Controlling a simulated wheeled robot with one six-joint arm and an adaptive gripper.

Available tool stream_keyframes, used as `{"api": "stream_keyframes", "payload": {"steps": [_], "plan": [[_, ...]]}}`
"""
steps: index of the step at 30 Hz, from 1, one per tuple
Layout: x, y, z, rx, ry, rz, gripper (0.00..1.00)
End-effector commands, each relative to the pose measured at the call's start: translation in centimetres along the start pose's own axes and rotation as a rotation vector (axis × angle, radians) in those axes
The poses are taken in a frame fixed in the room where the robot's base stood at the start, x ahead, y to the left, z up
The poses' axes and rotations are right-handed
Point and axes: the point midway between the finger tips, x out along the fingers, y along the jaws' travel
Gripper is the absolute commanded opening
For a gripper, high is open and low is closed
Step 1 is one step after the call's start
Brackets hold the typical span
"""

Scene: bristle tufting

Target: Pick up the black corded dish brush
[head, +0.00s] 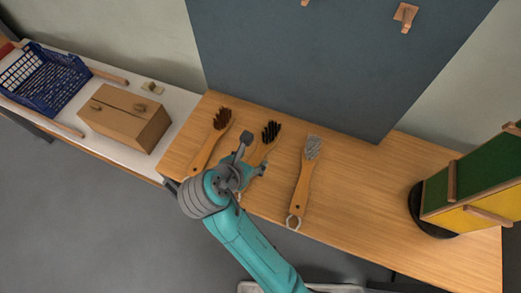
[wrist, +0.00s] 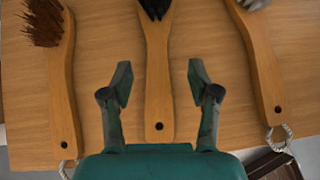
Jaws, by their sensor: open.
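The black-bristled brush (head: 271,131) lies on the wooden table, in the middle of three brushes. In the wrist view its wooden handle (wrist: 158,75) runs between my fingertips, with a dark hole near its lower end. No cord shows on it; anything below the handle end is hidden by my gripper body. My gripper (wrist: 160,82) is open and empty, one finger on each side of the handle, with visible gaps. In the head view my gripper (head: 251,158) hides much of this handle. Its height above the table is unclear.
A brown-bristled brush (head: 206,150) lies to the left and a grey-bristled brush (head: 303,182) to the right, both with end loops. A cardboard box (head: 120,122) and blue crate (head: 42,83) stand on the white table at left. The table right of the brushes is clear up to a green-yellow rack (head: 470,190).

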Motion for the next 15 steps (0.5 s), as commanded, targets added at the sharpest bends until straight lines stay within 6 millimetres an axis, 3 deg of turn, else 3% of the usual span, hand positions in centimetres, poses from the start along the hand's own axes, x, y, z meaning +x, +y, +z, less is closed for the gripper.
{"api": "stream_keyframes", "payload": {"steps": [5,15], "plan": [[1.0,0.0,0.0,0.001,0.001,-0.001,0.61],[5.3,0.3,0.0,0.001,0.001,-0.002,0.61]]}}
